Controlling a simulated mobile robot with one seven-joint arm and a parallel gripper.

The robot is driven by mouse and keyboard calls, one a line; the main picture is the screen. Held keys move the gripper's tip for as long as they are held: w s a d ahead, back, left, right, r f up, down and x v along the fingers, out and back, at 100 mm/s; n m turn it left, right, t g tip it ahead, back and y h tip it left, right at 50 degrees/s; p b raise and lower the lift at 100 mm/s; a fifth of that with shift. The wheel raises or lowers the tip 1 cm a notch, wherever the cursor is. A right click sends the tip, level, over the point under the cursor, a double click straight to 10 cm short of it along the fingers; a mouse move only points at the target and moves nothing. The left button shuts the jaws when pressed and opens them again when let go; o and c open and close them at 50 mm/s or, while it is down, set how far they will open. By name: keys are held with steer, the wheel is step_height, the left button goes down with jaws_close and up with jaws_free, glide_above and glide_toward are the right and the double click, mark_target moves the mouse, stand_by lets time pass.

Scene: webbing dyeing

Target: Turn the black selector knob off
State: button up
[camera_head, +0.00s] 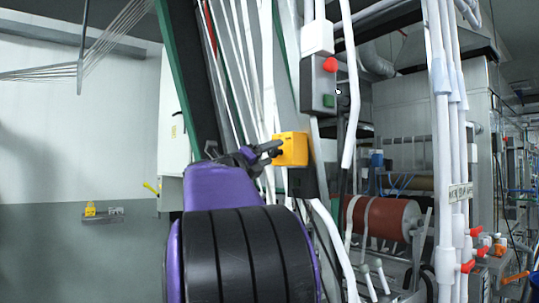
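A yellow box (293,148) is fixed among the white pipes near the middle of the view. My purple arm reaches up to it, and my dark gripper (271,149) is at its left side, touching it or very close. A black selector knob cannot be made out clearly; the dark parts at the box's left side merge with my fingers. Whether my fingers are open or shut on something cannot be told. Above it is a grey control box (308,85) with a red button (330,65) and a green button (328,101).
White pipes and straps (265,90) run closely beside and behind the yellow box. A black box (302,182) sits just below it. A reddish-brown roll (385,217) and white pipes with red valve handles (467,266) stand to the right. Open wall is at left.

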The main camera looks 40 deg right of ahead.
steer(key=shift+a, duration=0.1)
steer(key=b+v, duration=0.3)
steer(key=v, duration=1.4)
steer(key=shift+b, duration=0.3)
steer(key=shift+a, duration=0.1)
